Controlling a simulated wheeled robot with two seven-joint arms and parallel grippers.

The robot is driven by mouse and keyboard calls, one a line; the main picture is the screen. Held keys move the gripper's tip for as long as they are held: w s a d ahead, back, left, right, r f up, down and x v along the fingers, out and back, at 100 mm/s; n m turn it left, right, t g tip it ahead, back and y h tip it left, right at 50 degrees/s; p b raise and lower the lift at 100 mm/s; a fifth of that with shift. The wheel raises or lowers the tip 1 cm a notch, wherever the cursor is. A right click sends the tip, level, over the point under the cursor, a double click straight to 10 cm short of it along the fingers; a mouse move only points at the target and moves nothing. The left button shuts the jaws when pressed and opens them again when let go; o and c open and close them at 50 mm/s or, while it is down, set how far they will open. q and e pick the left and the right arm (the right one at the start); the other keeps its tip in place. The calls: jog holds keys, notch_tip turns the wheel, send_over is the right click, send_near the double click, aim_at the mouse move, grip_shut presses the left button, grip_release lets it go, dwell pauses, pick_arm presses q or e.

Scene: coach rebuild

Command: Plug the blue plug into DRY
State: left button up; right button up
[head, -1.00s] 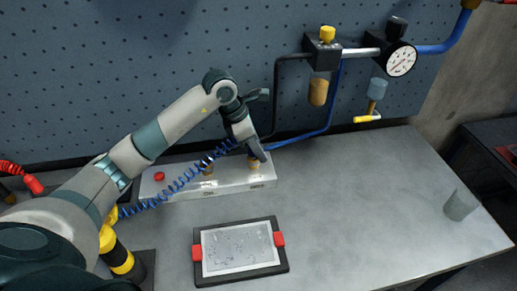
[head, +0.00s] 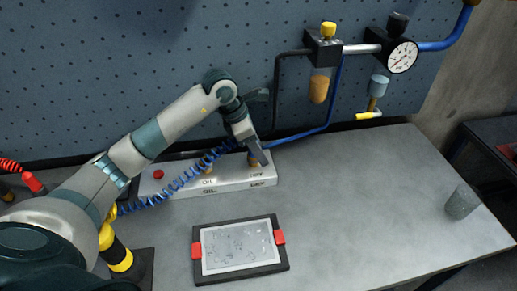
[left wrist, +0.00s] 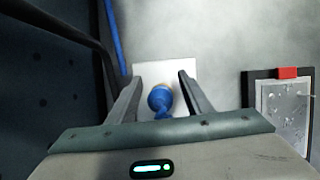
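The blue plug (left wrist: 159,98) shows in the left wrist view between the fingers of my left gripper (left wrist: 160,85), with gaps on both sides. My left gripper is open around it. In the head view this gripper (head: 257,155) is at the right-hand brass socket (head: 253,161), marked DRY, on a light metal block (head: 230,183). The fingers hide the plug there, so I cannot tell how deeply it sits. A coiled blue hose (head: 165,190) runs from the gripper area to the lower left. My right gripper is not in view.
A second brass socket (head: 208,167), marked OIL, and a red button (head: 158,174) are to the left. A black-framed tablet (head: 240,270) with red clips lies in front. A grey cup (head: 461,202) stands far right. A gauge (head: 402,57) hangs on the pegboard. The table's right middle is clear.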

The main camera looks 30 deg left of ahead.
pick_arm(q)
jog(key=shift+a+r, duration=0.15)
jog(key=shift+r, duration=0.25)
jog(key=b+v, duration=0.2)
jog(key=v, duration=0.3)
jog(key=shift+s+a, duration=0.1)
jog(key=shift+v, duration=1)
jog(key=b+v, duration=0.2)
jog(key=v, duration=0.7)
jog(key=shift+r, duration=0.2)
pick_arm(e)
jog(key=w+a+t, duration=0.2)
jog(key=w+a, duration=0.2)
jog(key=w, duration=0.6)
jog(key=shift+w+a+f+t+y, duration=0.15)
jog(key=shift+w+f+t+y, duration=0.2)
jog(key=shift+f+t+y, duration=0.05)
pick_arm(q)
jog(key=shift+s, duration=0.2)
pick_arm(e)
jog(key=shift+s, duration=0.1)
